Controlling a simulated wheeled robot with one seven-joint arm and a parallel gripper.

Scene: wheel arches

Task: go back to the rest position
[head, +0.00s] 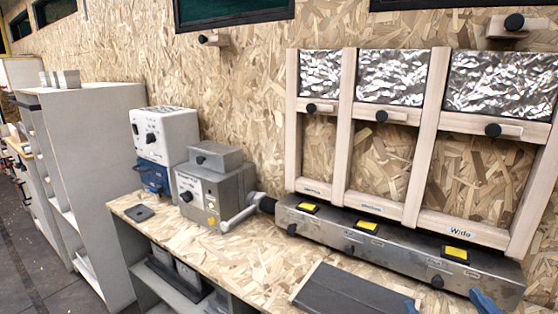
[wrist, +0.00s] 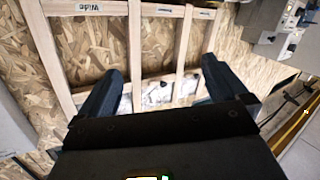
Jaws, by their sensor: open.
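My gripper (wrist: 161,70) shows in the wrist view with its two dark fingers spread wide apart and nothing between them. The wooden frame (wrist: 135,84) with its wide, upside-down label lies beyond the fingers there. I see no contact between fingers and frame. In the head view, two small blue tips at the bottom right edge look like my fingers, in front of the metal box. The frame (head: 435,130) stands against the wall there. Its three bays have foil-faced panels (head: 393,78) at the top, each above a rail with a black knob.
A long metal box (head: 395,255) with yellow buttons lies below the frame. A grey machine with a lever (head: 215,188) and a white-and-blue device (head: 165,140) stand on the bench (head: 185,240). A dark slab (head: 350,292) lies at the front. A grey shelf unit (head: 95,150) stands left.

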